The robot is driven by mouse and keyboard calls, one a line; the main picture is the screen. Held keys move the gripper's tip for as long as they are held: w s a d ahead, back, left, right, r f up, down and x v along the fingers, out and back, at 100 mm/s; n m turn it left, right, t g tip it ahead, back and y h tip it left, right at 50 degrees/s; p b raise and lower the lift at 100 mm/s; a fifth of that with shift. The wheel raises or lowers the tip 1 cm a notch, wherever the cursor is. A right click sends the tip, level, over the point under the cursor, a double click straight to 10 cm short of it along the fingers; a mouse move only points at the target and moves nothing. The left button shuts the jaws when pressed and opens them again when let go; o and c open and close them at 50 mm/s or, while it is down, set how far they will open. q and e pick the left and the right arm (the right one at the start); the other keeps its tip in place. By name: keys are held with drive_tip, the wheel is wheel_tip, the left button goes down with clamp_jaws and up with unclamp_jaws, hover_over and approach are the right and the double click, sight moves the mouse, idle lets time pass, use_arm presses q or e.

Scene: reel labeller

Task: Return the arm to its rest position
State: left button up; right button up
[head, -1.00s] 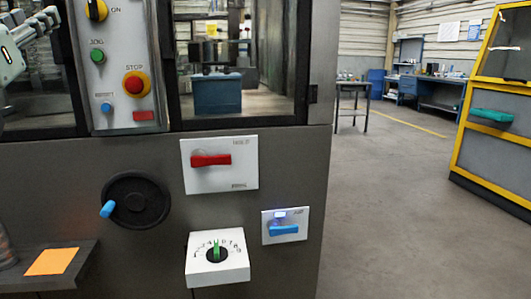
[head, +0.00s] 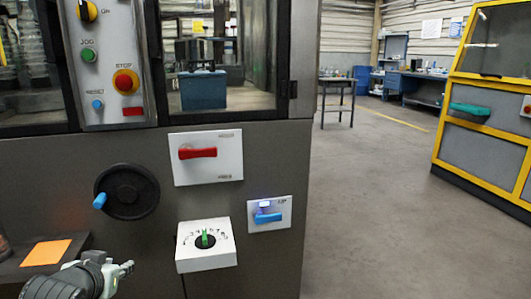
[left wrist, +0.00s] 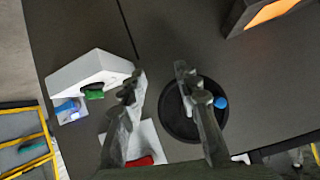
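My left gripper (head: 124,268) is low at the left of the head view, in front of the machine's lower panel. In the left wrist view its two fingers (left wrist: 157,82) stand apart with nothing between them, so it is open and empty. The black handwheel (head: 128,192) with its blue knob is above it in the head view; in the left wrist view the wheel (left wrist: 178,112) lies behind the right finger. The white dial box (head: 204,260) with a green pointer is to the gripper's right. My right gripper is not in view.
An orange pad (head: 45,252) lies on a dark shelf beside the gripper. The panel also carries a red handle (head: 198,153), a blue switch (head: 268,217) and a red stop button (head: 126,82). A yellow-framed cabinet (head: 482,140) stands at right. The floor between is clear.

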use_arm(q)
drive_tip(key=s+d+f+m+g, duration=0.1)
drive_tip(key=s+f+g, duration=0.3)
drive_tip(key=s+f, duration=0.8)
drive_tip(key=s+d+f+g+h, duration=0.1)
drive_tip(key=s+d+f+g, duration=0.3)
drive_tip(key=s+f, duration=0.8)
wheel_tip(320, 180, down, 6)
drive_tip(key=shift+d+r+m, duration=0.1)
drive_tip(key=shift+d+m, duration=0.2)
drive_tip(key=shift+m, duration=0.1)
drive_tip(key=shift+s, duration=0.1)
